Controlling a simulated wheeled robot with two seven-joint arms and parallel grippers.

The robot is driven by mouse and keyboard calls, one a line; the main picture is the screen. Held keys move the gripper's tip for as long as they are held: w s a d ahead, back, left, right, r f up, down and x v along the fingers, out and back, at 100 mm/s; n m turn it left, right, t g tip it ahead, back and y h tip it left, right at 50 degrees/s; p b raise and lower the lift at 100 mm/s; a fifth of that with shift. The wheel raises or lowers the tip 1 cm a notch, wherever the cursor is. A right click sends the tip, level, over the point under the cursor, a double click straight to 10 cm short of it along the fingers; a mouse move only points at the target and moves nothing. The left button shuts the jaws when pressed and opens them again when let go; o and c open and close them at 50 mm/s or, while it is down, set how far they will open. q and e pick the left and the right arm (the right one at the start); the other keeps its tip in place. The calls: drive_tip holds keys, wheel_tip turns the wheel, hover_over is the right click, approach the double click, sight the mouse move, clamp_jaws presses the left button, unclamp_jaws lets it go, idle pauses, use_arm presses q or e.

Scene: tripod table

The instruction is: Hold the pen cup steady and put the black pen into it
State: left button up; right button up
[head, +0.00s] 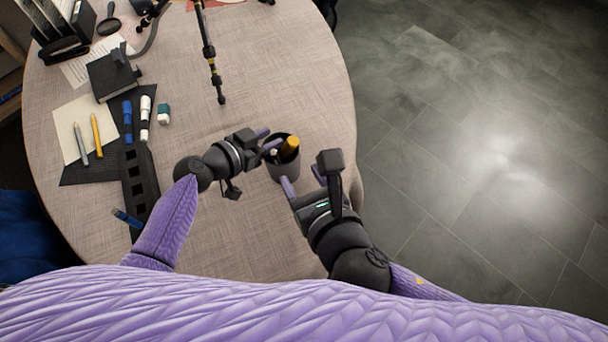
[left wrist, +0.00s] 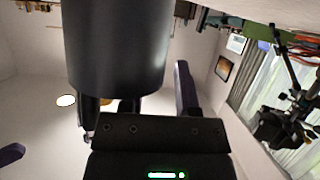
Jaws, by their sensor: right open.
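The pen cup (head: 284,168) is dark grey and stands upright near the table's right edge. An orange pen (head: 290,146) and a pale-tipped item stick out of its mouth. In the left wrist view the cup (left wrist: 115,45) is large and upside down, with several items showing past its rim. My left gripper (head: 268,139) is at the cup's upper left rim, its purple fingers apart; contact is unclear. My right gripper (head: 302,183) is open and empty, just right of and below the cup. I cannot make out the black pen for sure.
Grey and yellow pens (head: 97,132) lie on a paper at left, near blue and white markers (head: 145,115) and an eraser (head: 163,114). Floor lies right of the edge.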

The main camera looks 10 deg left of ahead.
use_arm(q)
drive_tip(key=shift+o, duration=0.4)
drive_tip(key=v, duration=1.2)
